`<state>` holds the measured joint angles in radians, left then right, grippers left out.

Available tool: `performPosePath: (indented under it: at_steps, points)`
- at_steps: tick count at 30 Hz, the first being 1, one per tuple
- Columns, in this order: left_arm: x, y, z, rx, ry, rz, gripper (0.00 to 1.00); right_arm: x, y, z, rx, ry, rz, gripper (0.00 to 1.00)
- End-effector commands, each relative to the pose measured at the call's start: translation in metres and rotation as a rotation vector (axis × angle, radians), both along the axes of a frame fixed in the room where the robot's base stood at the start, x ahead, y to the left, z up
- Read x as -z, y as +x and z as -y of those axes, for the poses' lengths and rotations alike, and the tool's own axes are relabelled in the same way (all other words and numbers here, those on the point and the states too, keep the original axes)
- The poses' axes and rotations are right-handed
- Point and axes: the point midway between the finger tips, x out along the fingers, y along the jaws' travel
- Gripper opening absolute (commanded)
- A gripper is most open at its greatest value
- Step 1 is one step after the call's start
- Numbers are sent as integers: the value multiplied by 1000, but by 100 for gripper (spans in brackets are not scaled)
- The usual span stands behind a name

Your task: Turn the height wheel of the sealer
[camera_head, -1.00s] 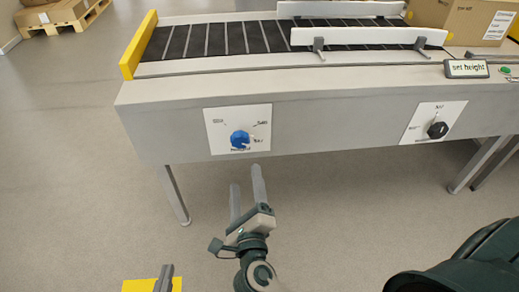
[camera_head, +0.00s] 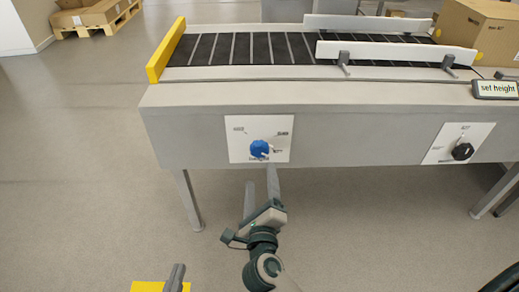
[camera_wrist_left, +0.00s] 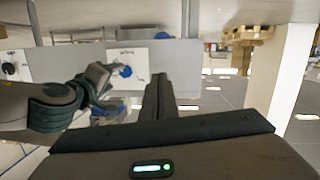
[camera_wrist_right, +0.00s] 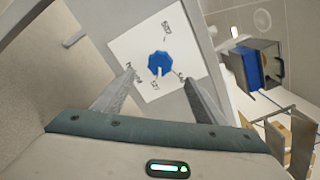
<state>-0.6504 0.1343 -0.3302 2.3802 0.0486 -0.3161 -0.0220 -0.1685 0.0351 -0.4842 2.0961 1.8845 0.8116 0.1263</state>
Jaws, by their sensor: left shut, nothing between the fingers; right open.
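The sealer (camera_head: 205,135) is a long grey machine with a conveyor on top. On its front, a blue knob (camera_head: 259,149) sits on a white plate with small blurred labels. A black knob (camera_head: 462,151) on another white plate is further right. I cannot read which one is the height wheel. My right gripper (camera_head: 262,177) is open and empty, its fingertips just below the blue knob in the head view. In the right wrist view the blue knob (camera_wrist_right: 160,64) shows between and beyond the fingers, apart from them. My left gripper (camera_head: 177,272) is shut and empty, low and left.
A "set height" sign (camera_head: 495,89) stands on the sealer's right edge. A carton (camera_head: 476,32) is on top at the back right. A yellow end plate (camera_head: 165,50) closes the conveyor's left end. A sealer leg (camera_head: 188,200) stands left of my right gripper.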

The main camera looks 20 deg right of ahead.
Motion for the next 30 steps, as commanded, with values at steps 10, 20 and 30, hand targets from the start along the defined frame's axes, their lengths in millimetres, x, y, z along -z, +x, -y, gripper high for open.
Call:
performPosePath:
  at_steps: [10, 20, 30]
  points:
    - [-18, 0, 5, 0, -31, 109, 0, 0, 62, 18, 0, -2, 2, 65]
    - [-42, -2, 9, -2, -73, 231, 0, 0, 109, 31, 1, -1, 0, 65]
    - [-51, -3, 10, -4, -86, 272, 0, 0, 121, 35, -1, 0, -1, 65]
